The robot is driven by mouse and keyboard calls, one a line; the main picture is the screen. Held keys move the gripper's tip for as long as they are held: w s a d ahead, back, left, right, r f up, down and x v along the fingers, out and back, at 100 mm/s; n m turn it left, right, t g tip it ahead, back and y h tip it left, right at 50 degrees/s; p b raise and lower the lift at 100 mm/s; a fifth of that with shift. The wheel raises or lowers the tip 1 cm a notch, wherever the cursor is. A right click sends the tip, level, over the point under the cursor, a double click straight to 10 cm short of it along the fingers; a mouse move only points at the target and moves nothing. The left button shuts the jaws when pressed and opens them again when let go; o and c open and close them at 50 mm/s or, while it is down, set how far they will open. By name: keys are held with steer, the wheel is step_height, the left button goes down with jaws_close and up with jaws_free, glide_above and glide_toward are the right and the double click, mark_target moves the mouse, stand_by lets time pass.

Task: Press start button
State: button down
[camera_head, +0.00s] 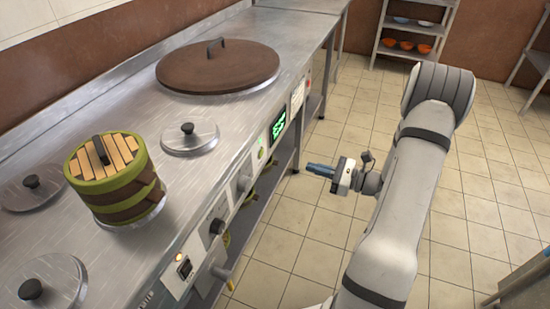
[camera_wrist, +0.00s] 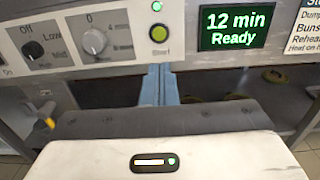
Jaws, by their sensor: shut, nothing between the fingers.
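The start button (camera_wrist: 158,33) is a round green button in a dark ring on the steel front panel, with a "Start" label under it and a lit green lamp above. It also shows small on the counter's front in the head view (camera_head: 261,153). My gripper (camera_wrist: 160,68) is shut and empty, its blue fingertips just below the button in the wrist view. In the head view my gripper (camera_head: 308,167) points left toward the panel, with a gap between its tips and the panel. The display (camera_wrist: 233,27) right of the button reads "12 min Ready".
Knobs (camera_wrist: 95,41) sit left of the button on the panel. A green-banded wooden steamer (camera_head: 115,185) and several lids, including a large brown one (camera_head: 218,67), are on the counter. The tiled floor (camera_head: 310,235) beside the counter is clear. A shelf (camera_head: 408,50) with bowls stands at the back.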

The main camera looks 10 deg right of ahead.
steer(key=b, duration=0.3)
glide_toward(262, 152)
steer(key=x, duration=0.3)
steer(key=f+x, duration=0.1)
steer(key=x, duration=0.1)
steer(key=shift+w+a, duration=0.1)
steer(key=shift+a, duration=0.1)
steer(key=shift+w+a+r, duration=0.15)
steer(key=shift+w+a, duration=0.3)
steer(key=shift+a, duration=0.1)
steer(key=shift+w+a+r, duration=0.2)
steer(key=shift+w+a, duration=0.25)
steer(key=shift+a, duration=0.2)
steer(key=p+v, duration=0.2)
steer(key=v, duration=1.2)
steer(key=shift+s+d+f+p, duration=0.15)
steer(key=shift+d+p, duration=0.2)
steer(key=shift+p, duration=0.05)
